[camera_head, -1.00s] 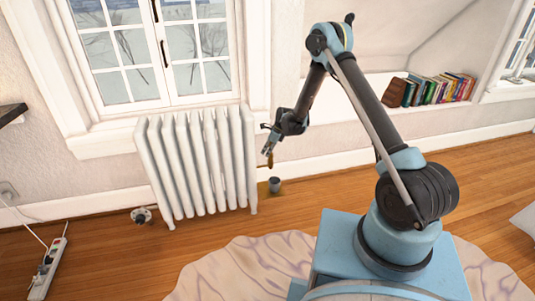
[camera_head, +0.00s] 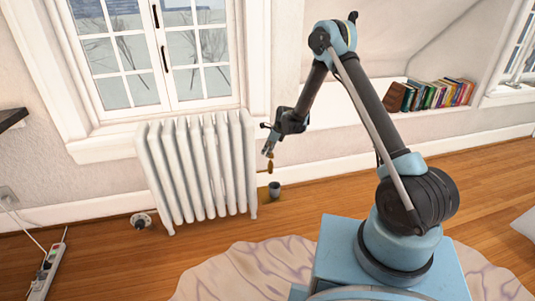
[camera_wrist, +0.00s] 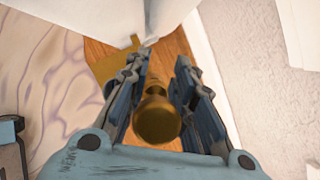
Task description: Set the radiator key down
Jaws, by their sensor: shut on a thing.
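The radiator key (camera_head: 270,166) is a small brass-coloured piece hanging below my gripper (camera_head: 267,152) in the head view. In the wrist view the brass key (camera_wrist: 156,118) is between the two fingers of my gripper (camera_wrist: 160,78), which is shut on it. The key is held above the floor, to the right of the white radiator (camera_head: 200,170). Its far end is hard to make out.
A power strip (camera_head: 48,270) is at the left, and a pale rug (camera_head: 240,270) is in front.

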